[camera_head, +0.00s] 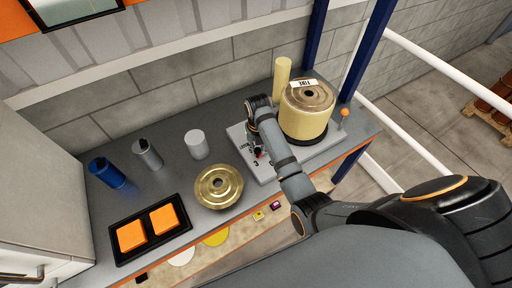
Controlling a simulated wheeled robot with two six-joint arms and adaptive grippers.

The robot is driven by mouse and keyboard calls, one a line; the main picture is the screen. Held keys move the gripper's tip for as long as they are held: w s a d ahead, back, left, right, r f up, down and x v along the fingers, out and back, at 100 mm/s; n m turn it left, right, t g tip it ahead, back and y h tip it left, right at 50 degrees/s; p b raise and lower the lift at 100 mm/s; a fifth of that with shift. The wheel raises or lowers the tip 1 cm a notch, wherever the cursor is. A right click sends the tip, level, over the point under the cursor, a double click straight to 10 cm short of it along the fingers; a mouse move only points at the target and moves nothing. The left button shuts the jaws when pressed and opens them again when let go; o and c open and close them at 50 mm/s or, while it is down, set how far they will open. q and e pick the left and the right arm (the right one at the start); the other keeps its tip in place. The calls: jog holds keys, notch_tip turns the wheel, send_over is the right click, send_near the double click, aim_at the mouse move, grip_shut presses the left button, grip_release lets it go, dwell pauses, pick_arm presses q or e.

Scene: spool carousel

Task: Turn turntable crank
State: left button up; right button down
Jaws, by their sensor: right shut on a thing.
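The turntable stands on a light grey base plate (266,173) at the back right of the bench. A large cream spool (303,118) with a brownish metal top and a "FINE" label sits upright on its dark disc. My right arm reaches in from the right across the plate. My right gripper (258,149) points down at the plate's left part, left of the spool. It is shut on the crank handle, which is mostly hidden by the fingers; a small red bit shows there. Dark markings on the plate are partly covered. My left gripper is out of view.
A brass spool (219,187) lies left of the plate. Further left are a white cylinder (197,145), a grey can (147,154), a blue can (107,173) and a black tray (121,257) with orange blocks. An orange-tipped pin (344,117) stands right of the spool, a cream post (282,78) behind.

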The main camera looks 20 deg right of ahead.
jog(key=shift+d+r+n, duration=0.15)
jog(key=shift+d+n, duration=0.1)
jog(key=shift+n, duration=0.35)
dwell(0.3)
jog(key=c, duration=1.4)
grip_release()
jog(key=shift+c, duration=0.2)
jog(key=o, duration=0.3)
jog(key=shift+s, duration=0.15)
